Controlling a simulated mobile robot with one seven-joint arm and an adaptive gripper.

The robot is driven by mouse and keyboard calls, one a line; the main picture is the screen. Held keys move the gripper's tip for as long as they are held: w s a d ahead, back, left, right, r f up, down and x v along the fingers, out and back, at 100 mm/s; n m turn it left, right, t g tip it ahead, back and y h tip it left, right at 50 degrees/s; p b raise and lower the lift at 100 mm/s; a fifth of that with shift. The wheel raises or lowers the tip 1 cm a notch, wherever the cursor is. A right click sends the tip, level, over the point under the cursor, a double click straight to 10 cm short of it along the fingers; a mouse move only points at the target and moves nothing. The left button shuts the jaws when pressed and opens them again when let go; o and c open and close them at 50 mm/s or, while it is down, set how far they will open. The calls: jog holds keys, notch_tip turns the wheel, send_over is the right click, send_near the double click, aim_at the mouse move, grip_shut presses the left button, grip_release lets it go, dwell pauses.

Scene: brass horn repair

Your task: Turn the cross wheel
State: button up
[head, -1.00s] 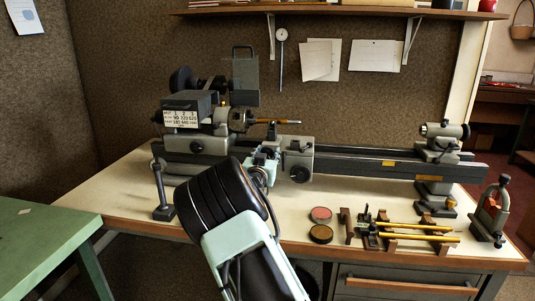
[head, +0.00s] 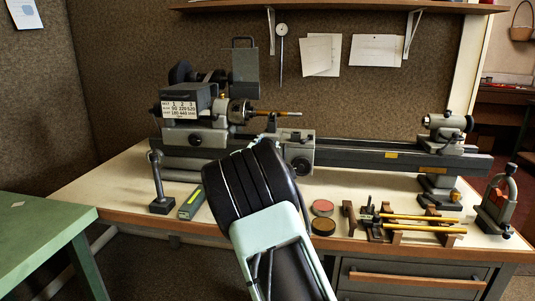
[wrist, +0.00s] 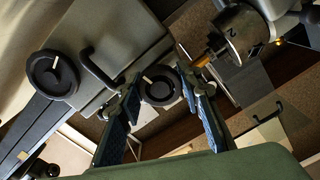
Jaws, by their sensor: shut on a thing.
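The cross wheel (wrist: 157,92) is a small dark round wheel with a pale mark, seen in the wrist view between the two fingertips of my gripper (wrist: 163,84). The blue-padded fingers are closed on its rim from both sides. In the head view my dark wrist covers the gripper and this wheel in front of the lathe carriage. A second, larger dark handwheel (wrist: 52,77) with a pale mark sits on the grey carriage front to the left in the wrist view. It also shows in the head view (head: 301,166), just right of my arm.
The lathe chuck (wrist: 238,34) is close above right of my fingers in the wrist view. On the bench (head: 118,192) stand a post (head: 159,180), a green bar (head: 191,203), round tins (head: 322,226) and a rack with brass rods (head: 425,217). The tailstock (head: 443,145) is at right.

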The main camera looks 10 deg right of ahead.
jog(key=m+b, duration=0.4)
jog(key=shift+f+m+b, duration=0.25)
jog(key=shift+m+b, duration=0.05)
jog(key=shift+m, duration=0.1)
jog(key=m+b, duration=0.7)
jog(key=m, duration=0.2)
jog(key=shift+r+m+b, duration=0.2)
jog(key=shift+m+b, duration=1.35)
jog(key=shift+m, duration=0.75)
jog(key=o, duration=1.2)
jog(key=shift+c, duration=0.2)
jog(key=shift+s, duration=0.1)
